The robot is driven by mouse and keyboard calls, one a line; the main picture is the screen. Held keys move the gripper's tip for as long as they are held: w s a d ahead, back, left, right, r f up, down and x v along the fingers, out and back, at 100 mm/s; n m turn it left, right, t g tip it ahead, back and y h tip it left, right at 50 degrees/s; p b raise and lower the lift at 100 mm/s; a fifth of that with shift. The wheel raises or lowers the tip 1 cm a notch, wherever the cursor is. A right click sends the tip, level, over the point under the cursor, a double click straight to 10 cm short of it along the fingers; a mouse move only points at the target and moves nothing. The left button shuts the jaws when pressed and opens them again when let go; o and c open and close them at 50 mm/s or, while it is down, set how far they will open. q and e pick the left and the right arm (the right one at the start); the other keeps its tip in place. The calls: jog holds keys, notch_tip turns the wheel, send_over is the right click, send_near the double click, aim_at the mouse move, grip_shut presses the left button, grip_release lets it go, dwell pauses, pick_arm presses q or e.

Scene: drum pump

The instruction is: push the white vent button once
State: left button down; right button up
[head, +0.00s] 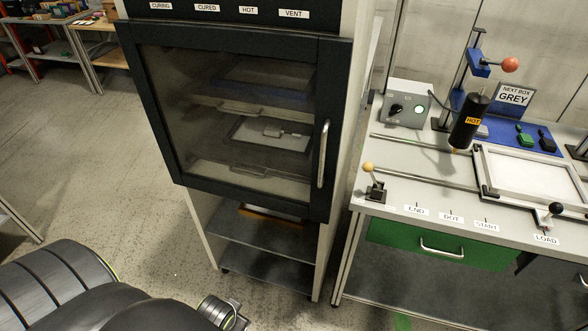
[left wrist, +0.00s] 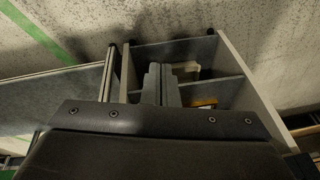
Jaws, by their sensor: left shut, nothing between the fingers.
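The dark cabinet (head: 245,115) has a row of labels along its top panel, cut by the top edge of the head view. The VENT label (head: 294,14) is the rightmost. The white vent button itself does not show; the panel above the labels is out of frame. My left gripper (left wrist: 161,82) shows in the left wrist view with its two grey fingers together and empty. It points towards the cabinet's open lower shelves, well away from the VENT label. In the head view, parts of my left arm fill the lower left corner. My right gripper is in neither view.
The cabinet's glass door is shut, with a vertical handle (head: 323,153) on its right. Open floor (head: 95,150) lies left of the cabinet.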

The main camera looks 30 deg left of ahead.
pick_arm(q)
jog(key=w+a+r+m+t+y+p, duration=0.1)
jog(key=w+r+m+t+y+p, duration=0.15)
jog(key=w+r, duration=0.85)
jog(key=w+a+r+m+t+y+p, duration=0.1)
jog(key=w+r+t+y, duration=0.25)
jog(key=r, duration=1.65)
jog(key=w+a+r+m+t+y+p, duration=0.15)
jog(key=w+r+t, duration=0.35)
jog(key=r, duration=1)
jog(key=w+d+r+m+t+y, duration=0.1)
jog(key=r+y, duration=0.3)
jog(key=r, duration=0.8)
jog(key=w+d+r+m+t+y, duration=0.1)
jog(key=d+r+y, duration=0.2)
jog(key=r, duration=0.9)
jog(key=shift+w+d+y, duration=0.3)
jog(key=shift+d+y, duration=0.05)
jog(key=shift+y, duration=0.7)
jog(key=shift+w, duration=0.15)
jog(key=w+a+b, duration=0.1)
jog(key=w+a, duration=0.1)
jog(key=w, duration=0.6)
jog(key=shift+w+b, duration=0.2)
jog(key=shift+b, duration=0.1)
